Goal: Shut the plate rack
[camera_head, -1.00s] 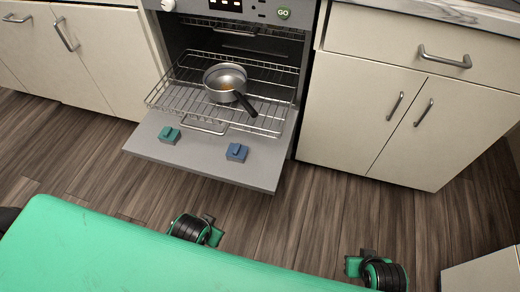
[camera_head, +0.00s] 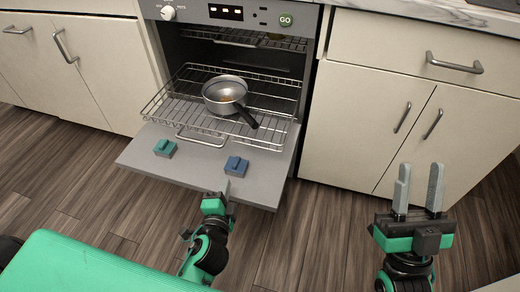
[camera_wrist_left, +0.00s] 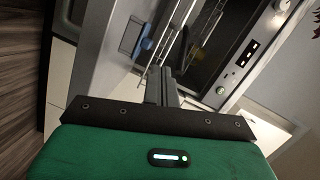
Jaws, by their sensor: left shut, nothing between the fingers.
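A wire rack (camera_head: 180,110) is pulled out of the open oven-like appliance (camera_head: 242,38), above its lowered grey door (camera_head: 262,187). A metal pan (camera_head: 226,90) with a dark handle sits on the rack. The rack's front loop handle (camera_head: 200,142) hangs over the door. My left gripper (camera_head: 226,187) is shut and empty, in front of the door's near edge below the blue block. Its closed fingers show in the left wrist view (camera_wrist_left: 162,82), with the rack wires beyond them. My right gripper (camera_head: 421,187) is open and empty, in front of the right cabinet.
A teal block (camera_head: 165,148) and a blue block (camera_head: 236,166) are on the lowered door. Cream cabinets stand left (camera_head: 85,75) and right (camera_head: 365,120) of the appliance. Wooden floor (camera_head: 75,185) lies clear in front.

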